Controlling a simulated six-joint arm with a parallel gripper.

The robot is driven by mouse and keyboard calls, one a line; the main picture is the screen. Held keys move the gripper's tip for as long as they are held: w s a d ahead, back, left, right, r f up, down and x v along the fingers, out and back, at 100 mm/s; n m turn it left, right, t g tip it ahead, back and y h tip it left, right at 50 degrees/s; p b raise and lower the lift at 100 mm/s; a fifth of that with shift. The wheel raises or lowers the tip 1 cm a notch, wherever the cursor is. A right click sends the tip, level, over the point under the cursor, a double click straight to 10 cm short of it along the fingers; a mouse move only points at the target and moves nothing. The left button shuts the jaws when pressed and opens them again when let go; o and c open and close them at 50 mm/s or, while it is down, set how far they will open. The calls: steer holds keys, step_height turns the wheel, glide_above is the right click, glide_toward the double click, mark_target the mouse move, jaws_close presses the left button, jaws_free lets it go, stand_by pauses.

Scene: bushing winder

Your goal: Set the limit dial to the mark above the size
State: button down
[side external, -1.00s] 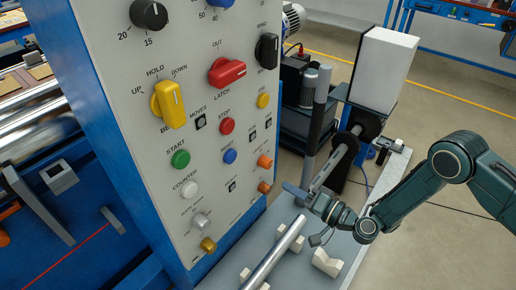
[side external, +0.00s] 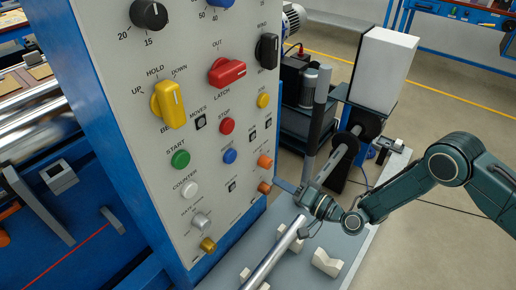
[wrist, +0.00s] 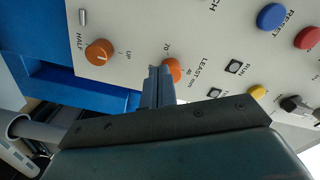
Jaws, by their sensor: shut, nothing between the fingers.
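An orange dial (wrist: 174,68) labelled LEAST mm, with 70 and 40 marked beside it, is on the grey panel. It is the upper of two orange knobs in the side view (side external: 265,161). No label reading "limit" is legible. My gripper (wrist: 160,72) is shut and empty, with its fingertips over the dial's edge in the wrist view. I cannot tell whether they touch it. The fingers partly hide the dial, and its pointer is unclear. In the side view my gripper (side external: 278,184) is close to the panel's lower right edge.
A second orange knob (wrist: 99,52), marked HALF and UP, sits beside the dial. Several other knobs and buttons fill the panel (side external: 215,150). A metal rod (side external: 272,255) lies below my gripper, near pale V-blocks (side external: 327,262). A spindle (side external: 335,165) stands behind.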

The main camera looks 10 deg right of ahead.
steer(key=shift+x, duration=1.75)
steer(key=shift+w+d+r, duration=0.15)
steer(key=shift+r, duration=0.2)
steer(key=shift+s+a+r, duration=0.1)
steer(key=shift+a+r, duration=0.05)
steer(key=shift+r, duration=0.25)
steer(key=shift+s+a+r, duration=0.15)
steer(key=shift+r, duration=0.25)
steer(key=shift+s+a, duration=0.1)
steer(key=shift+s+a+f, duration=0.2)
steer(key=shift+s, duration=0.05)
stand_by(0.4)
steer(key=shift+v, duration=3)
steer(key=shift+a, duration=0.1)
